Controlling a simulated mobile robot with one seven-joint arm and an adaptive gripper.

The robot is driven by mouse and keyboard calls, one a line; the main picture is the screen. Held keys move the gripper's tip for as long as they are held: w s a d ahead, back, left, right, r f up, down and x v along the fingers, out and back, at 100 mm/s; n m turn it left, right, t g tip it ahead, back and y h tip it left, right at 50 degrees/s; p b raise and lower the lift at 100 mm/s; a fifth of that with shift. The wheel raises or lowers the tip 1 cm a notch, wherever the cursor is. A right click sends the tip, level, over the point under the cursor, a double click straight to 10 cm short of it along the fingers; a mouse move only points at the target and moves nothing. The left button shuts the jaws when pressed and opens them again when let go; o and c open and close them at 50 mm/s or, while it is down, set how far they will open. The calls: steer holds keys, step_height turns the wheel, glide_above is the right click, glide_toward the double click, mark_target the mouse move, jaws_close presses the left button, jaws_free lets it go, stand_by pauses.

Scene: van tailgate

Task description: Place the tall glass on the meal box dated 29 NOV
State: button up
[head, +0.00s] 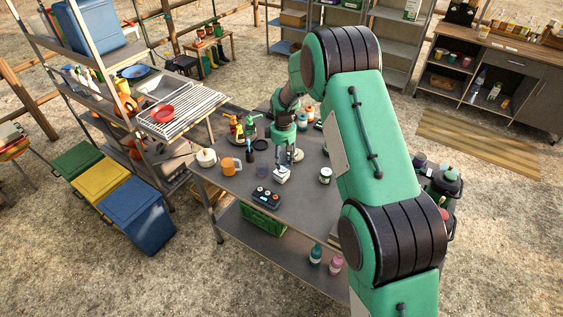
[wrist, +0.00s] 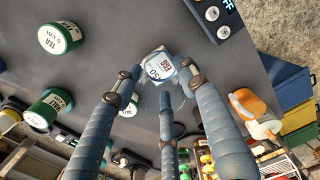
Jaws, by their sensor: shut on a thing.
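My gripper (head: 287,160) is over the grey work table. Its fingers (wrist: 163,85) are closed around a clear, hard-to-see thing, which appears to be the tall glass (wrist: 150,97). I cannot tell whether the glass touches the box.
Green tea tins (wrist: 58,38) stand nearby; one shows right of the box (head: 325,175). An orange mug (head: 230,166) and white-lidded jar (head: 206,157) are to the left. Bare table (head: 295,222) lies toward the front.

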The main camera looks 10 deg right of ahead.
steer(key=shift+w+f, duration=0.1)
steer(key=shift+w, duration=1.25)
steer(key=shift+f, duration=1.7)
steer(key=shift+f, duration=0.2)
steer(key=o, duration=1.2)
step_height(320, 180, up, 12)
steer(key=shift+r, duration=0.15)
steer(key=shift+r, duration=0.1)
